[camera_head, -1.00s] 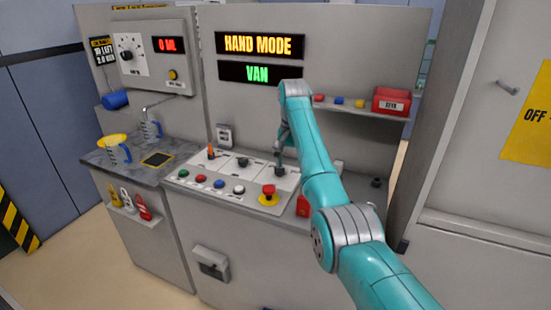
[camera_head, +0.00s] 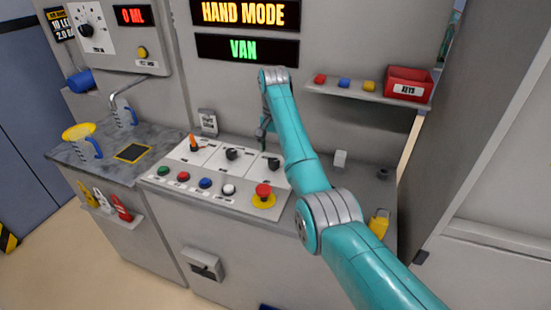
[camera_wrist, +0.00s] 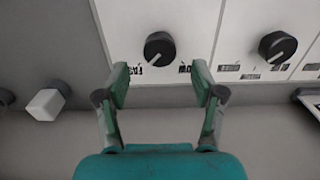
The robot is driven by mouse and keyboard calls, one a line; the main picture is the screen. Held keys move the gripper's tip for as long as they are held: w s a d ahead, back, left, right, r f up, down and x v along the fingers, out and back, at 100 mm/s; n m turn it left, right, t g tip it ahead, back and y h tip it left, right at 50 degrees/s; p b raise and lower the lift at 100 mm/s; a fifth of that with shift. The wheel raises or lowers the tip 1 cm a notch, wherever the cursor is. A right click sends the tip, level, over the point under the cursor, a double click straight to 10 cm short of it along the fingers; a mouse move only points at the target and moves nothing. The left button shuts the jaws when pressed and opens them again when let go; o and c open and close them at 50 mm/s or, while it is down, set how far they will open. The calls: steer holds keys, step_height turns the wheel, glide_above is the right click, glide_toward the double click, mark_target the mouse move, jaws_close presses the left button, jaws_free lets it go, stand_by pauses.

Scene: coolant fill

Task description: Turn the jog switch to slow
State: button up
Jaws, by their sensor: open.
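The sloped control panel (camera_head: 215,185) carries rotary switches on white plates. A black knob (camera_head: 273,163) is on its right plate, and another black knob (camera_head: 232,154) is on the middle plate. An orange-handled switch (camera_head: 193,142) is on the left plate. Labels are too small to read, so I cannot tell which is the jog switch. My gripper (camera_wrist: 160,74) is open and empty; in the wrist view one black knob (camera_wrist: 160,48) shows just beyond and between the fingertips. The other black knob (camera_wrist: 277,46) lies to the right. In the head view my gripper (camera_head: 264,132) is above the right knob.
Colored buttons (camera_head: 205,183) and a red emergency knob on a yellow base (camera_head: 263,195) line the panel's front. A shelf with a red box (camera_head: 408,83) is above. Signs read HAND MODE (camera_head: 244,13) and VAN (camera_head: 246,49).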

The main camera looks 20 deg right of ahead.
mark_target(274, 161)
steer(key=shift+f, duration=2.45)
steer(key=c, duration=1.2)
